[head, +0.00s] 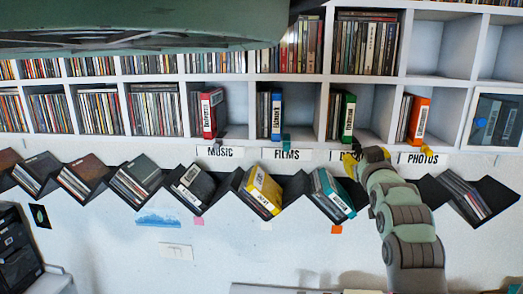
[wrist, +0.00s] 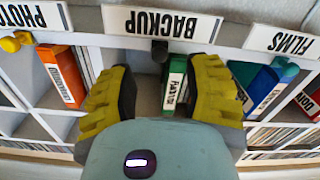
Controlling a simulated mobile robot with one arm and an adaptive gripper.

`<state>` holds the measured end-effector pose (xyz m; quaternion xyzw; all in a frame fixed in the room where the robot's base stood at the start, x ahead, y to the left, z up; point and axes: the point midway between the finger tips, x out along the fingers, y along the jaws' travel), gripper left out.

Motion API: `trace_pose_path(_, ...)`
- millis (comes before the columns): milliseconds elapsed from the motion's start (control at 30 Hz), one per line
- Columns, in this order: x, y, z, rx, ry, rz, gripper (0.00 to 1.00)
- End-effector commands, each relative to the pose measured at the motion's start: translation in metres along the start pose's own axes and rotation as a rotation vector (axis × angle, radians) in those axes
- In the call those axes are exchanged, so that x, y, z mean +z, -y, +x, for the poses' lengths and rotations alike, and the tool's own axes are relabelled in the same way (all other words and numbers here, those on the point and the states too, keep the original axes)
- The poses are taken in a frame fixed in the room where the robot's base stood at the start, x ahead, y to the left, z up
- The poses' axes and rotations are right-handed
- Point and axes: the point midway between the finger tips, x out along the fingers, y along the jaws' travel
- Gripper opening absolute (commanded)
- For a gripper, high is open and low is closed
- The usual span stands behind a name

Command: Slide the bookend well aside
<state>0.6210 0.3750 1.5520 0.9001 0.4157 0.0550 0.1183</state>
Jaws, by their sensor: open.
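In the wrist view, which is upside down, a small black bookend (wrist: 159,50) sits at the shelf edge by the BACKUP label (wrist: 160,23). A green case (wrist: 176,88) stands just behind it; it also shows in the head view (head: 347,116). My gripper (wrist: 160,75) is open, its yellow fingers spread to either side of the black bookend and green case. It looks empty, and I cannot tell if it touches anything. In the head view my gripper (head: 362,157) is at the shelf's front edge and hides most of the BACKUP label.
A yellow bookend (wrist: 14,42) is by the orange case (wrist: 62,75), and a teal bookend (wrist: 285,68) by the blue case (wrist: 262,88). A red case (head: 209,112) is farther left in the head view. Slanted disc holders (head: 290,190) project below. A glass door (head: 493,120) closes the right cubby.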

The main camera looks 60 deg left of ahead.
Motion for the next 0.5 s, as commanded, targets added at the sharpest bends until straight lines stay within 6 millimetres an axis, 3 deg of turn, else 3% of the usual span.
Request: trace_pose_path(500,-0.003,0.002,0.043,-0.005,0.000,-0.001,0.50)
